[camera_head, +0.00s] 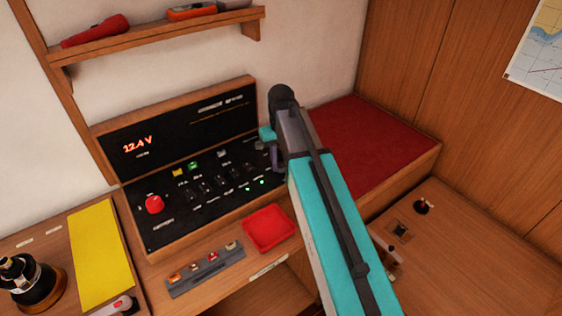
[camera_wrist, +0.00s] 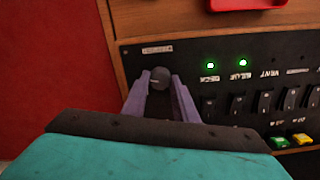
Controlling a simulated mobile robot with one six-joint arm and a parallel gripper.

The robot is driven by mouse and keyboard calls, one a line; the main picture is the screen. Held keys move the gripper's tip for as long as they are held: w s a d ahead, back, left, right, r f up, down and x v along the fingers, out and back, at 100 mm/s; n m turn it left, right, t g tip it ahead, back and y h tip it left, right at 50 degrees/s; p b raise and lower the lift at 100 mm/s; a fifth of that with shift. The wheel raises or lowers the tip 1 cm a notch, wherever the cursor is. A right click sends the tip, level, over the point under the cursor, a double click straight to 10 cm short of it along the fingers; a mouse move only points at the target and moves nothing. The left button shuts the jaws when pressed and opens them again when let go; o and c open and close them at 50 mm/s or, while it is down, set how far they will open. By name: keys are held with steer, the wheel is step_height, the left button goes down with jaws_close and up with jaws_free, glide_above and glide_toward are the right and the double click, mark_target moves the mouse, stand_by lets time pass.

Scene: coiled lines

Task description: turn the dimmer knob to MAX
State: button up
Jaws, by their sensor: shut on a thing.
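The dimmer knob (camera_wrist: 160,76) is a small dark round knob at the end of the black switch panel, below a small white label in the wrist view. My gripper (camera_wrist: 160,88) is shut on it, one purple finger on each side. A short pale mark shows on the knob's face; I cannot read any MAX marking. In the head view my gripper (camera_head: 272,154) is at the panel's right end, and my wrist and arm hide the knob there.
The black panel (camera_head: 200,221) has a red knob (camera_head: 154,204), rocker switches and green lights. A red tray (camera_head: 268,228) sits in front of it. A red cushion (camera_head: 365,140) lies to the right. A wooden shelf (camera_head: 160,36) hangs above.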

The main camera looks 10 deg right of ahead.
mark_target(281, 165)
steer(key=shift+m, duration=1.5)
steer(key=o, duration=1.1)
steer(key=shift+c, duration=0.2)
steer(key=shift+r, duration=0.1)
step_height(281, 165, up, 14)
steer(key=p, duration=0.8)
steer(key=shift+f, duration=0.2)
steer(key=shift+f, duration=0.1)
